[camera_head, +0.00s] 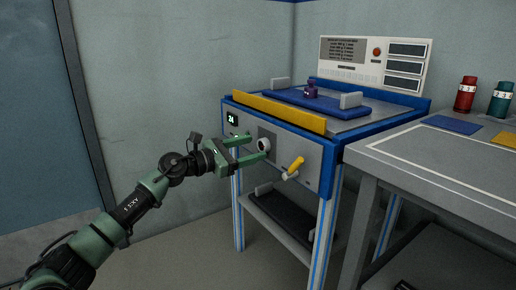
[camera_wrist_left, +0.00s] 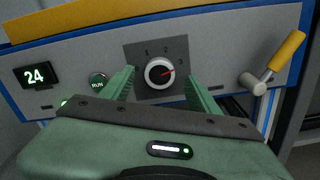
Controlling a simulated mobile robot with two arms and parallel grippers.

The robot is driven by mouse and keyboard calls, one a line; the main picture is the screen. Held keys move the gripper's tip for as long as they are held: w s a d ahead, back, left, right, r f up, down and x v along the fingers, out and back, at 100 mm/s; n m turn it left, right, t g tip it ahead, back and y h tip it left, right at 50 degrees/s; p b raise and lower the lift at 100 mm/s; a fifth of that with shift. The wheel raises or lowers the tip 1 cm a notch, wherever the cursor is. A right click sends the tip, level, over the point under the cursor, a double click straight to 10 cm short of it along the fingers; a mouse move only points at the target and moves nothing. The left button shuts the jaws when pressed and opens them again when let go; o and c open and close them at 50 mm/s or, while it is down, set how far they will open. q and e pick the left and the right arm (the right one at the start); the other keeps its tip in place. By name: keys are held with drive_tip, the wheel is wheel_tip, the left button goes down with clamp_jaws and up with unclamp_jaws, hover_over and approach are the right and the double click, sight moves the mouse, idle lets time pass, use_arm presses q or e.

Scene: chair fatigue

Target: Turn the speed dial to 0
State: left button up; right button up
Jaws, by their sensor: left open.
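The speed dial (camera_head: 264,145) is a round knob with a white rim on a dark plate on the machine's front panel. In the left wrist view the dial (camera_wrist_left: 160,73) has a dark face and a red pointer turned to the right, near the 3.
A display reading 24 (camera_wrist_left: 35,75) and a RUN button (camera_wrist_left: 98,82) are left of the dial. A yellow-handled lever (camera_head: 294,167) sticks out to its right. A yellow bar (camera_head: 278,112) runs above the panel. A grey table (camera_head: 440,165) stands at the right.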

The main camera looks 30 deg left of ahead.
sight(263, 145)
use_arm(q)
drive_tip(key=shift+x, duration=1.3)
clamp_jaws()
